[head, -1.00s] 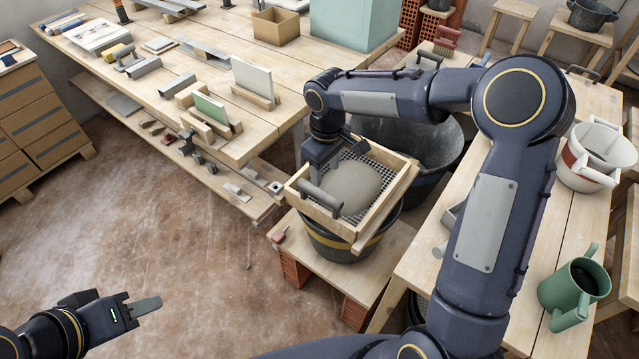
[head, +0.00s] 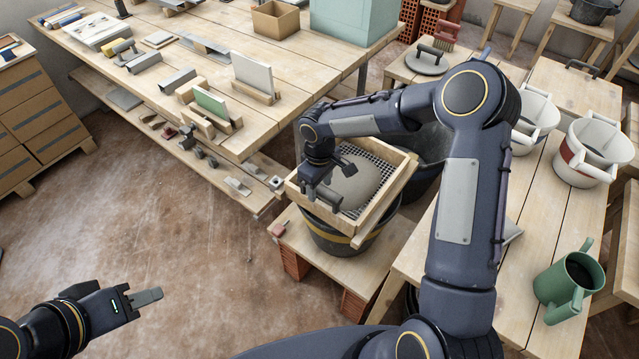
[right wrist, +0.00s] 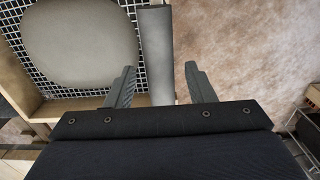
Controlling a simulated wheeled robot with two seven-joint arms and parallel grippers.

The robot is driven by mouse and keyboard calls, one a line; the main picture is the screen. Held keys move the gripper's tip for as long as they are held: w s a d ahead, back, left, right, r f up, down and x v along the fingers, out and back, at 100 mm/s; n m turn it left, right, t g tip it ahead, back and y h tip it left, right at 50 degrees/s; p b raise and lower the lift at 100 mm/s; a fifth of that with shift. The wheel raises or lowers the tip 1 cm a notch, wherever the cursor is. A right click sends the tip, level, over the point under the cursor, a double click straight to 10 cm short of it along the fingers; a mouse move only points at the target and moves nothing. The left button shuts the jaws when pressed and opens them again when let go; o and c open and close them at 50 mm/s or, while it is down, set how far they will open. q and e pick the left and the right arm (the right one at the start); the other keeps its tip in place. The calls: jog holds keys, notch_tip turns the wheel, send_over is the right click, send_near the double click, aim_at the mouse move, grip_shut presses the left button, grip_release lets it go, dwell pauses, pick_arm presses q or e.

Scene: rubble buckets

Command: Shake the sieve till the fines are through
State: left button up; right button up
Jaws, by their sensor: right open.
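The sieve (head: 388,197) is a wooden frame with a dark mesh bottom and a rounded grey-beige heap of material (head: 357,183) on it. It rests on top of a black bucket (head: 330,236) with a yellow band. A grey bar handle (head: 326,197) is on the sieve's near-left side. My right gripper (head: 312,192) is open at this handle. In the right wrist view the handle (right wrist: 157,50) lies in line with the gap between the open fingers, nearer the left one; contact is unclear. My left gripper (head: 148,297) is empty over the floor, its fingers seen edge-on. The bucket's inside is hidden.
The bucket stands on a low wooden platform (head: 365,268) on bricks. A large dark tub (head: 432,150) is behind the sieve. A bench at right holds white buckets (head: 590,160) and a green can (head: 570,285). A long worktable (head: 215,85) stands behind. The floor at left is clear.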

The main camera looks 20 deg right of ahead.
grip_shut()
jog(key=w+d, duration=0.2)
jog(key=d, duration=0.1)
jog(key=shift+w+d, duration=0.15)
jog(key=shift+w, duration=0.2)
grip_release()
jog(key=shift+r, duration=0.15)
notch_tip(320, 180, up, 8)
jog(key=b, duration=0.1)
dwell(0.3)
